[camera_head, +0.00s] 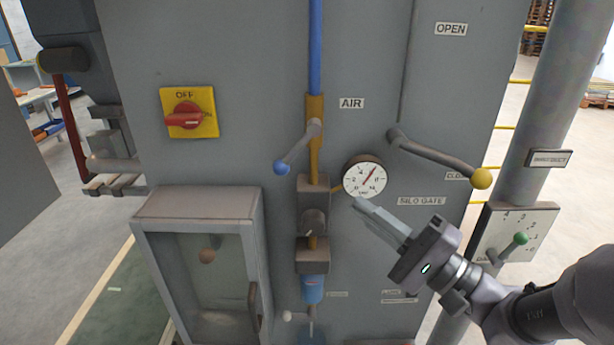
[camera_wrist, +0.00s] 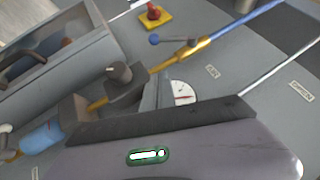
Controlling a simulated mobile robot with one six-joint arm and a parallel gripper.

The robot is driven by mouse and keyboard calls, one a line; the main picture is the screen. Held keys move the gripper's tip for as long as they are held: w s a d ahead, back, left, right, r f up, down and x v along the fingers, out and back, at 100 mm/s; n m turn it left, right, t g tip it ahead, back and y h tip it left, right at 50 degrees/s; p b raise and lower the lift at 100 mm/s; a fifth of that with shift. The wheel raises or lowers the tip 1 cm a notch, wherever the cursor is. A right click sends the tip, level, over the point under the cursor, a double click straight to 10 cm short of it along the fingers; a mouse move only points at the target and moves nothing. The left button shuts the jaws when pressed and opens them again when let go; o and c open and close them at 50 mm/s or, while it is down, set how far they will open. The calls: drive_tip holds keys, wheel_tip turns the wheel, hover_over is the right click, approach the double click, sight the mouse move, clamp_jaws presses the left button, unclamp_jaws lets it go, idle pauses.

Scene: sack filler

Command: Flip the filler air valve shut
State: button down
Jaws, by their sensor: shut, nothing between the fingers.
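The air valve sits on a brass body (camera_head: 315,108) at the foot of a blue pipe, left of the AIR label (camera_head: 351,104). Its lever has a blue ball knob (camera_head: 281,168) and slants down to the left, across the pipe line. In the wrist view the blue knob (camera_wrist: 155,39) and brass body (camera_wrist: 190,49) show beyond my fingers. My gripper (camera_head: 361,204) is shut and empty. It is below the pressure gauge (camera_head: 365,178), right of and lower than the valve lever, touching neither the lever nor the knob.
A silo gate lever with a yellow knob (camera_head: 481,179) juts out at the right. A red switch on a yellow plate (camera_head: 189,112) reads OFF. A glass-fronted box (camera_head: 200,205) protrudes at lower left. A green-knobbed lever (camera_head: 520,239) is at far right.

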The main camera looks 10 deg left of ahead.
sight(297, 148)
drive_tip(key=x, duration=0.3)
drive_tip(key=s+x, duration=0.1)
drive_tip(key=x, duration=0.2)
drive_tip(key=s+p+x, duration=0.1)
drive_tip(key=x, duration=0.2)
drive_tip(key=shift+w+a+r, duration=0.2)
drive_tip(key=shift+a+r, duration=0.1)
drive_tip(key=shift+a, duration=0.35)
drive_tip(key=shift+s+a+r, duration=0.2)
drive_tip(key=shift+a, duration=0.3)
